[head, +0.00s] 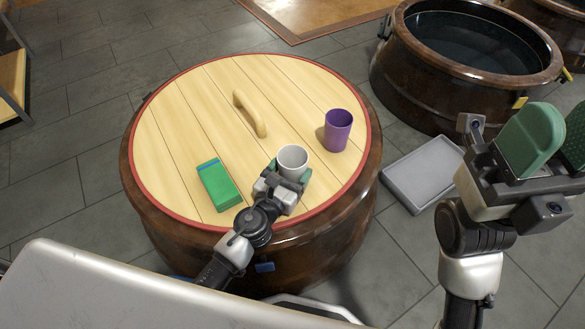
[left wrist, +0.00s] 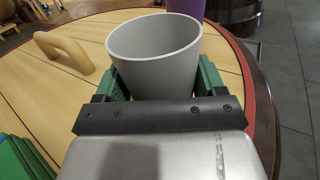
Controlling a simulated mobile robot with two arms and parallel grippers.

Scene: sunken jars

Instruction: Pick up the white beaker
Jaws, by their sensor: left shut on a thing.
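The white beaker (head: 293,161) is on the wooden lid of the large brown jar, near its front right. My left gripper (head: 291,172) is shut on it, with green fingers on both sides. In the left wrist view the beaker (left wrist: 155,55) looks light grey, upright and empty, between the two green fingers (left wrist: 160,85). Its base is hidden, so I cannot tell whether it touches the lid. My right gripper (head: 555,140) is at the right of the head view, away from the lid, its green fingers apart with nothing seen between them.
A purple cup (head: 338,130) stands right of the beaker, close by. A green box (head: 218,186) lies to its left. The wooden lid (head: 190,120) has a raised handle (head: 250,112). A grey tray (head: 425,172) lies on the floor. An open jar (head: 465,50) stands behind it.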

